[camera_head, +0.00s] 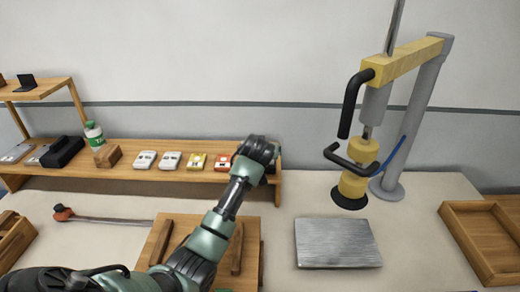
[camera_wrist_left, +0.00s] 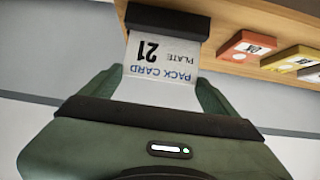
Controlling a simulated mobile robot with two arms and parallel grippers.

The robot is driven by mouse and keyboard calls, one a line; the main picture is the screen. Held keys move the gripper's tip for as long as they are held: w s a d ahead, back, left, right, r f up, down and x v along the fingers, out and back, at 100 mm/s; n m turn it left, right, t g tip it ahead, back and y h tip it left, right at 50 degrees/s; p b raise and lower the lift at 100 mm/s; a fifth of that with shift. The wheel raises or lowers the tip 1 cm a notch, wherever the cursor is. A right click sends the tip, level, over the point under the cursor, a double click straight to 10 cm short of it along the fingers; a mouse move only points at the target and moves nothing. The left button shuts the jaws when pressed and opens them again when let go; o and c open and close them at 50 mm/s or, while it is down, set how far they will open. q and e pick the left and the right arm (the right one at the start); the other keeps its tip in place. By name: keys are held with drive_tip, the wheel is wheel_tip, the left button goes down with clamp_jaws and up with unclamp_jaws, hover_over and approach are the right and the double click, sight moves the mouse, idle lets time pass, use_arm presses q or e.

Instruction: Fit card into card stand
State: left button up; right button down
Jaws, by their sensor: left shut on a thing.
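My left gripper (camera_wrist_left: 154,80) is shut on a pale card (camera_wrist_left: 150,75) printed "PACK CARD PLATE 21", which appears upside down in the left wrist view. The card's far edge meets a black card stand (camera_wrist_left: 167,20) on the wooden shelf. I cannot tell whether that edge is in the slot or just in front of it. In the head view my left gripper (camera_head: 258,152) is at the shelf's right end, and its wrist hides the card and most of the stand. My right gripper is not in view.
The wooden shelf (camera_head: 190,145) also holds a red box (camera_head: 223,161), a yellow box (camera_head: 197,161), white boxes (camera_head: 145,160) and a green-white bottle (camera_head: 94,135). A yellow-grey press (camera_head: 405,60) stands right, behind a metal plate (camera_head: 337,243). A wooden tray (camera_head: 465,245) is far right.

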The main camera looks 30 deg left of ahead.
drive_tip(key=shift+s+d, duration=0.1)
use_arm(q)
drive_tip(key=shift+f, duration=0.1)
drive_tip(key=o, duration=1.5)
drive_tip(key=shift+c, duration=0.2)
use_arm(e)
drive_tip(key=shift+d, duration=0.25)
use_arm(q)
drive_tip(key=shift+r, duration=0.2)
drive_tip(key=b+v, duration=0.2)
drive_tip(key=v, duration=1)
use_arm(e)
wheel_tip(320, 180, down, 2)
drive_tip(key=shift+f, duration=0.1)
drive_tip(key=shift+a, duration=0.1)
